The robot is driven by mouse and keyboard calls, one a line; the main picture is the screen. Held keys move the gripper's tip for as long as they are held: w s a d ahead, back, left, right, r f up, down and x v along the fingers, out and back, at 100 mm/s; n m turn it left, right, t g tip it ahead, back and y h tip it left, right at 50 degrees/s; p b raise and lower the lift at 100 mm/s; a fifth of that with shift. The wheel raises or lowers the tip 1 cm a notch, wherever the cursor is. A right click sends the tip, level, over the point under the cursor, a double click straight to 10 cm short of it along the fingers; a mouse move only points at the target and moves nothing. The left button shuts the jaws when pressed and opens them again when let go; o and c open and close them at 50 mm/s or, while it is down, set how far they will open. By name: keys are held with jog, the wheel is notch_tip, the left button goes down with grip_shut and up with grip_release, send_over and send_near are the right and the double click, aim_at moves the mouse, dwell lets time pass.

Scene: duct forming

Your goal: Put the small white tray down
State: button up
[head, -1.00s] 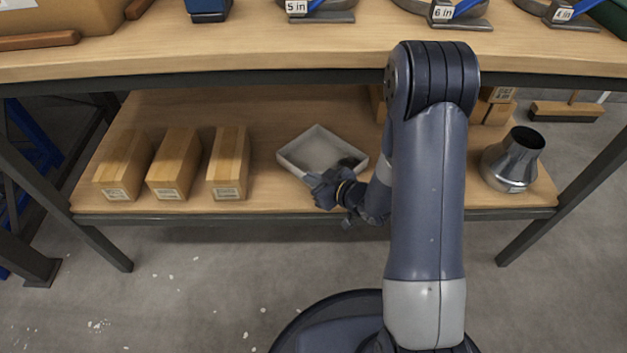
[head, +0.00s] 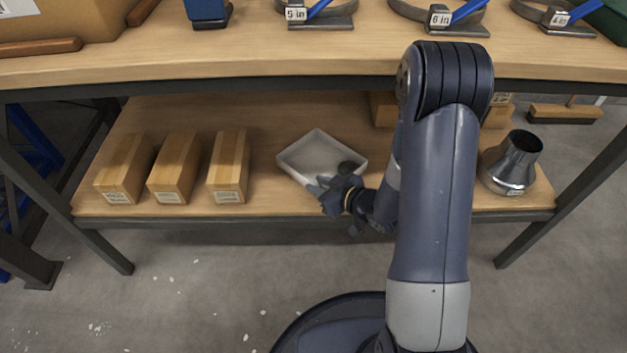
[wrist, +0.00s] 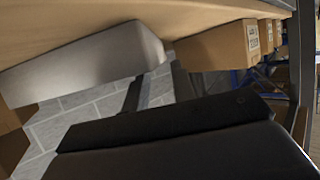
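The small white tray (head: 300,174) sits on the lower wooden shelf, near its front edge and right of the cardboard boxes. My gripper (head: 327,188) is at the tray's front right side, low over the shelf edge, and overlaps its rim in the head view. The tray's pale wall (wrist: 95,62) shows in the wrist view with a gap between it and the dark gripper part (wrist: 165,122). The gripper looks open, though its fingertips are small and partly hidden. A dark round shape lies over the tray's right inner corner; I cannot tell what it is.
Several long cardboard boxes (head: 228,168) stand on the shelf left of the tray. A metal duct reducer (head: 512,163) stands at the shelf's right end. The upper tabletop (head: 150,65) overhangs the shelf. Bare shelf shows between the boxes and the tray.

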jog(key=p+v, duration=0.2)
jog(key=v, duration=0.7)
jog(key=shift+s+r, duration=0.15)
jog(key=shift+s, duration=0.05)
jog(key=shift+d, duration=0.1)
jog(key=b+x, duration=0.1)
jog(key=x, duration=0.3)
jog(key=b+x, duration=0.1)
jog(key=x, duration=0.3)
jog(key=b+x, duration=0.2)
jog(key=x, duration=0.2)
jog(key=shift+w+f, duration=0.1)
jog(key=shift+f, duration=0.35)
jog(key=shift+r+p, duration=0.7)
jog(key=shift+r, duration=0.9)
